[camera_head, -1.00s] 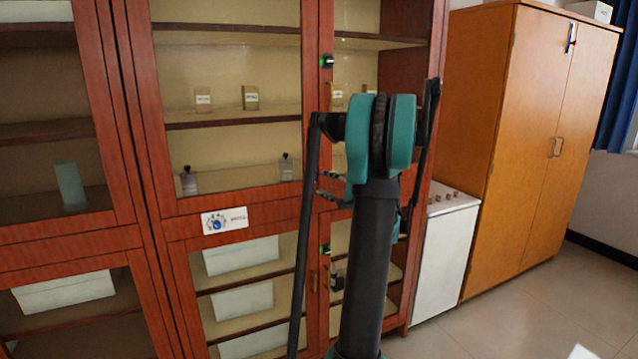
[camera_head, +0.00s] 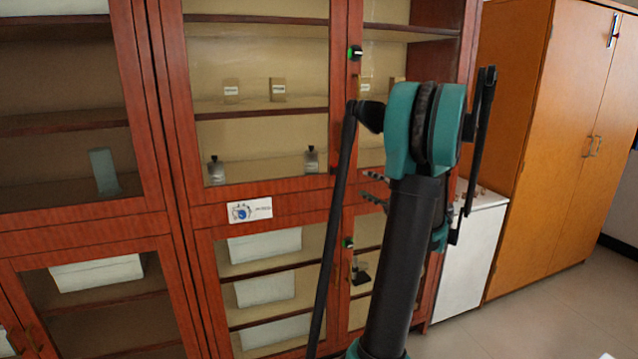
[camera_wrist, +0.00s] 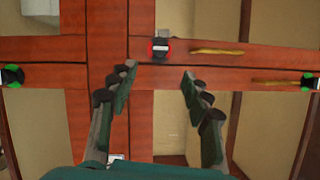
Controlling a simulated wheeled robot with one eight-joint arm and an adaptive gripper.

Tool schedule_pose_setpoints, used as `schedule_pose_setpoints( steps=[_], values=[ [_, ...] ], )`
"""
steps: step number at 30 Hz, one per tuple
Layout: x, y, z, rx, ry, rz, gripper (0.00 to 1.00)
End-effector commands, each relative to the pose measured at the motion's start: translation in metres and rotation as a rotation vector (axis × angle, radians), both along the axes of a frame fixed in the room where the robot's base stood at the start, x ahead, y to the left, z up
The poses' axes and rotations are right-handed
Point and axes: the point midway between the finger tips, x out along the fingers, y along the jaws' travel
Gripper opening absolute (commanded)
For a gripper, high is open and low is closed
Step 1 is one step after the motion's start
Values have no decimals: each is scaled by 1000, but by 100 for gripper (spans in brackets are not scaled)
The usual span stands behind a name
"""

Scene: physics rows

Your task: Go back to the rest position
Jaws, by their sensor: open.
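My gripper (camera_wrist: 160,85) is open and empty in the wrist view, its two fingers apart in front of the red-brown frame of a glass-fronted cabinet (camera_wrist: 60,48). In the head view my gripper (camera_head: 374,190) shows only in part, behind my teal and black arm, facing the cabinet (camera_head: 185,225). Nothing is between the fingers. I cannot tell the exact gap between the fingertips and the cabinet front.
The cabinet doors carry small locks with green lights (camera_head: 355,53) and one with a red light (camera_wrist: 159,47). Bottles and boxes stand inside. A white low cabinet (camera_head: 470,260) and a tall wooden cupboard (camera_head: 555,150) stand right. Floor (camera_head: 540,315) is clear at lower right.

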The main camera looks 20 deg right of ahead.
Motion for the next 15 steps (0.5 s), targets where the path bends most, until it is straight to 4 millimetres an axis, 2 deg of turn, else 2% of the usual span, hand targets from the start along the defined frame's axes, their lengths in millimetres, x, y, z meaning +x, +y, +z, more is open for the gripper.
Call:
schedule_pose_setpoints(
  steps=[4,7,11,12,15],
  values=[
    [1,9,-3,-13,13,11,49],
    [1,40,-14,-67,61,47,49],
    [-8,111,-46,-213,174,136,49],
    [-15,136,-58,-273,214,170,49],
    [-41,192,-92,-439,311,260,49]
  ],
)
